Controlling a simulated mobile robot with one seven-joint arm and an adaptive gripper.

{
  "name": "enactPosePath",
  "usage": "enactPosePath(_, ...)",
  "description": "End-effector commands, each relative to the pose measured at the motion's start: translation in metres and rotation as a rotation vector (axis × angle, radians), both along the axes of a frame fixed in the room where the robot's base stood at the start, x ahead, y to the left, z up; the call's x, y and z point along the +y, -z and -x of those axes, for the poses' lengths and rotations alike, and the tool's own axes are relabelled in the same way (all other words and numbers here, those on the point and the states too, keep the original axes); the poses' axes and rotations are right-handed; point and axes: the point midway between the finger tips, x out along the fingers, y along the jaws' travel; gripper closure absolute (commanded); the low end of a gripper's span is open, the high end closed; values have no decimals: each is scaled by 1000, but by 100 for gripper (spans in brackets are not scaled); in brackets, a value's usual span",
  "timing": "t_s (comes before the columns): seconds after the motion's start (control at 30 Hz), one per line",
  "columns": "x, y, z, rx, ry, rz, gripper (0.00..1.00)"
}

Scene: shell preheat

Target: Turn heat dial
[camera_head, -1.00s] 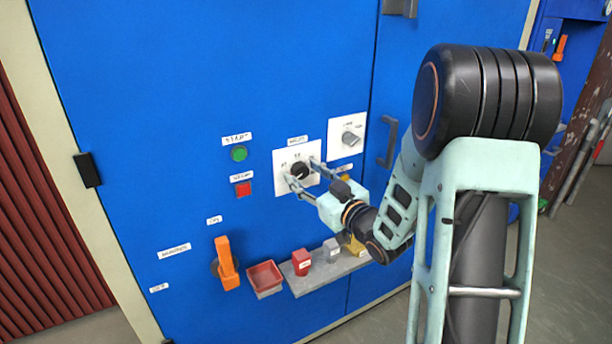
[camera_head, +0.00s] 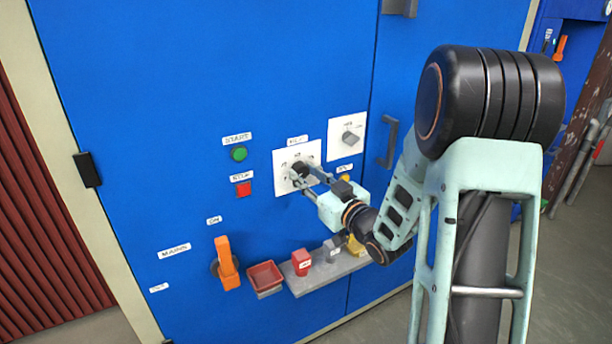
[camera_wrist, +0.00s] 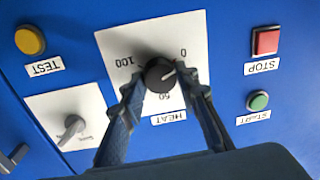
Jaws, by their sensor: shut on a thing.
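The black heat dial (camera_head: 300,169) sits on a white plate (camera_head: 283,188) on the blue cabinet front. The wrist view shows the dial (camera_wrist: 159,74) upside down, with marks 0, 50 and 100 around it and a HEAT label (camera_wrist: 168,117) on the plate. A light pointer line on the knob appears to point toward the 0 side. My gripper (camera_wrist: 161,80) is shut on the dial, one finger on each side of it. In the head view my gripper (camera_head: 305,180) reaches the dial from the lower right and partly covers the plate.
A second plate with a grey knob (camera_head: 349,137) is at the upper right. Green START (camera_head: 239,154) and red STOP (camera_head: 243,189) buttons are left. A yellow TEST button (camera_wrist: 30,40) is close by. Below are an orange handle (camera_head: 227,263), red tray (camera_head: 265,276) and shelf (camera_head: 325,276).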

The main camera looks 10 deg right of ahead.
Motion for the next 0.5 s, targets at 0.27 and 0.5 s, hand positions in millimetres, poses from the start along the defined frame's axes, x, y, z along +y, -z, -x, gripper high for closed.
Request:
enactPosePath(0.27, 0, 0, 0, 70, 1, -221, 96)
enactPosePath(0.5, -1, 0, 0, 142, 2, -439, 96)
